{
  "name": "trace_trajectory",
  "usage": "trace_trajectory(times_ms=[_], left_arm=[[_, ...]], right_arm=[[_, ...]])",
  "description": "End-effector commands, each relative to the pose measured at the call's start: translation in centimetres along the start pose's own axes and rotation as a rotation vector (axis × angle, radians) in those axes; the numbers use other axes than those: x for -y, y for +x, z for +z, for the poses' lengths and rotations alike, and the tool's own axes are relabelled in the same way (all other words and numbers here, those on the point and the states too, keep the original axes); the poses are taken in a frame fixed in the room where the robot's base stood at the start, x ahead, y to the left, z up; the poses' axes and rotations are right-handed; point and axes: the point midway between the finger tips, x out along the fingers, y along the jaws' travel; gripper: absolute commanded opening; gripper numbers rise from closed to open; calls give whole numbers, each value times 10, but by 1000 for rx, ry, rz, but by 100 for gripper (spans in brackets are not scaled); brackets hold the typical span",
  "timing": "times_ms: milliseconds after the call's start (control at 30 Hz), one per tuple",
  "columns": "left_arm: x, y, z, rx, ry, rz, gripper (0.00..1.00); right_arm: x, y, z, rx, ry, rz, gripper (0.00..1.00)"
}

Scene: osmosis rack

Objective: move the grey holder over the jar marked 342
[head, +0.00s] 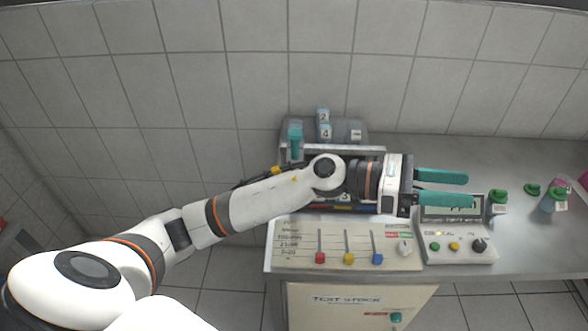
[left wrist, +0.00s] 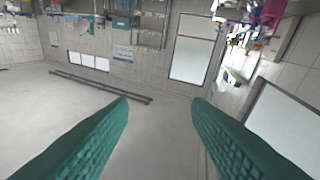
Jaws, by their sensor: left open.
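My left gripper (head: 470,190) is open and empty above the bench, its two teal fingers pointing right. A jar with a green cap (head: 497,204) stands just right of the fingertips. Another green-capped jar (head: 550,202) stands farther right. Their labels are too small to read, so I cannot tell which is marked 342. A grey rack (head: 376,150) stands at the back, partly hidden by my left arm. I cannot tell whether it includes the grey holder.
A slider panel (head: 342,240) and a console with knobs (head: 458,248) line the bench front. The bench's back right (head: 480,155) is clear.

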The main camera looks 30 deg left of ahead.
Motion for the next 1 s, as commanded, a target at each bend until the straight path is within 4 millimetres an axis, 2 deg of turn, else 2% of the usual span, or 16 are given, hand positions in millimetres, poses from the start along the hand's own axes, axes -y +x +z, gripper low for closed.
trace_trajectory(times_ms=[33, 133, 200, 267, 400, 500, 600, 700, 767, 867, 1000], left_arm=[[2, -4, 7, 139, 172, 74, 45], [14, -29, 31, 442, 479, 236, 45], [33, -62, 41, 668, 655, 345, 45], [53, -98, 42, 864, 772, 433, 45], [93, -190, 17, 1280, 899, 609, 45], [106, -242, -10, 1489, 894, 695, 45], [110, -275, -30, 1611, 864, 747, 45], [110, -290, -38, 1662, 842, 772, 45], [110, -293, -36, 1672, 836, 778, 45], [111, -295, -25, 1670, 833, 781, 45], [115, -299, 0, 1668, 832, 782, 45]], right_arm=[[0, 0, 0, 0, 0, 0, 50], [0, -1, 0, 0, 0, 0, 50], [0, -1, 0, 0, 0, 0, 50], [0, -1, 0, 0, 0, 0, 50], [0, -1, 0, 0, 0, 0, 50], [0, -1, 0, 1, 0, 0, 50], [0, -1, 0, 1, 0, 0, 50], [-1, -2, 1, 1, 0, 2, 50], [-2, -3, 1, 1, 1, 2, 50], [-3, -7, 2, 1, 1, 4, 50], [-4, -14, 2, 2, 2, 4, 50]])
